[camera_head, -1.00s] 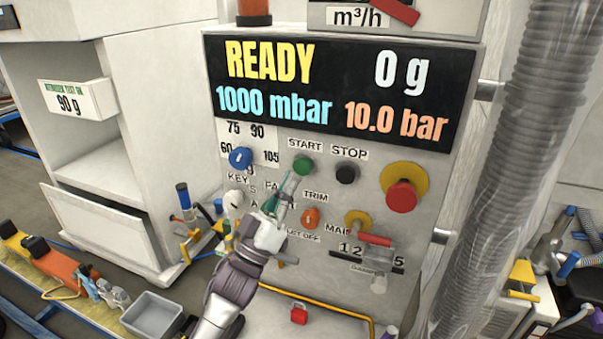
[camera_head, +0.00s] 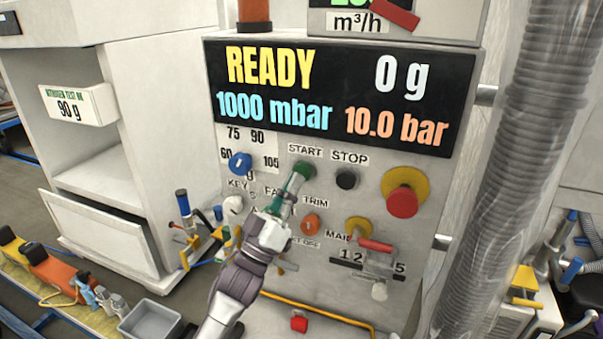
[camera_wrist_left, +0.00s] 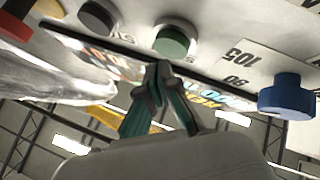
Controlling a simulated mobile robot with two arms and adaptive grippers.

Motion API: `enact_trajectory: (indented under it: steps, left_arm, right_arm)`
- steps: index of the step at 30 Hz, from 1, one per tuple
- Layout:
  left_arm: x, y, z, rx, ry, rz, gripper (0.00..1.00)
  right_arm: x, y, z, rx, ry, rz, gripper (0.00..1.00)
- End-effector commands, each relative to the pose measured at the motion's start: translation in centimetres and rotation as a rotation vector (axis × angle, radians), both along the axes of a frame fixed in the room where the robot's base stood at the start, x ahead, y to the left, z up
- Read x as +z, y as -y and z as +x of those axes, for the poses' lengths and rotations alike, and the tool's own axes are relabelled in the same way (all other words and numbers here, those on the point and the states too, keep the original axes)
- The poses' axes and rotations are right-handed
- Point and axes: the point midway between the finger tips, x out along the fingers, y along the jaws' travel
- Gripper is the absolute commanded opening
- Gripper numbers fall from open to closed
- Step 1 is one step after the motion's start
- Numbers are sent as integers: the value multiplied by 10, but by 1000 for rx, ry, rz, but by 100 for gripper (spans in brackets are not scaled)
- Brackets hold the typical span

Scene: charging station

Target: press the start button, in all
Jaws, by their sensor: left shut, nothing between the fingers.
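The green start button (camera_head: 303,168) sits under the START label on the grey panel. It also shows in the left wrist view (camera_wrist_left: 172,42). My left gripper (camera_head: 295,182) is shut and empty, its fingertips just below the green button in the head view. In the left wrist view the closed fingertips (camera_wrist_left: 156,68) are close to the button; I cannot tell if they touch it. The display (camera_head: 330,95) above reads READY, 0 g, 1000 mbar and 10.0 bar. My right gripper is not in view.
The black stop button (camera_head: 346,178) is right of the green one. A blue knob (camera_head: 240,162) is to the left. A red emergency button (camera_head: 403,198) on yellow, an orange knob (camera_head: 310,224) and a red-handled lever (camera_head: 375,245) are nearby. A clear hose (camera_head: 500,180) runs down the right.

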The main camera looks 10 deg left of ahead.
Motion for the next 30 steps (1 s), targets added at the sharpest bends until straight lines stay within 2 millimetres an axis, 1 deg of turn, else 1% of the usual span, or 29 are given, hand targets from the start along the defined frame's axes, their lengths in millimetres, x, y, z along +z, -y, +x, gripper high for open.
enact_trajectory:
  steps: [20, 30]
  left_arm:
    - [0, 0, 0, 0, 0, 0, 0]
    - [0, 2, 8, 0, 0, 1, 0]
  right_arm:
    - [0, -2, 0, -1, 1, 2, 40]
    - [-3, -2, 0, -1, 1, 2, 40]
